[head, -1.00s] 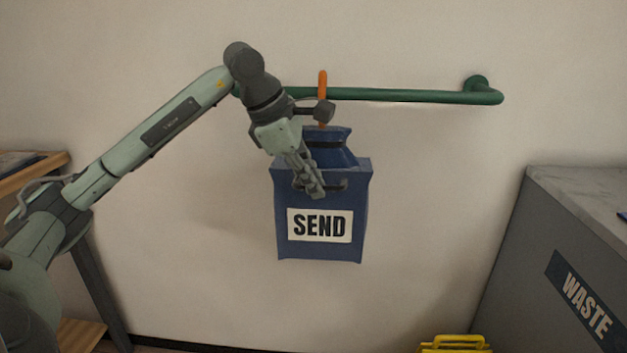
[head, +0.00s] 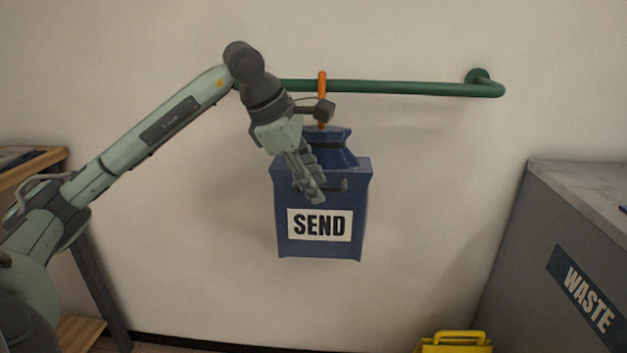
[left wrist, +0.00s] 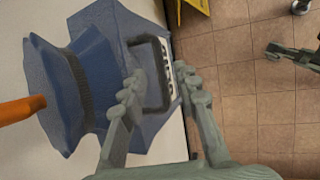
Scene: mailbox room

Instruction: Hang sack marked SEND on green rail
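The blue sack (head: 320,250) with a white SEND label (head: 319,225) hangs upright in front of the wall. Its orange hook (head: 322,95) crosses the green rail (head: 400,87), with its top a little above the bar. Whether the hook bears on the rail cannot be told. My left gripper (head: 315,190) is at the sack's front. The blue neck and orange hook (left wrist: 20,108) also show there.
A grey bin (head: 560,220) marked WASTE stands at the right. A yellow object (head: 455,342) is on the floor below. A wooden shelf (head: 30,168) is at the left. The rail right of the hook is clear.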

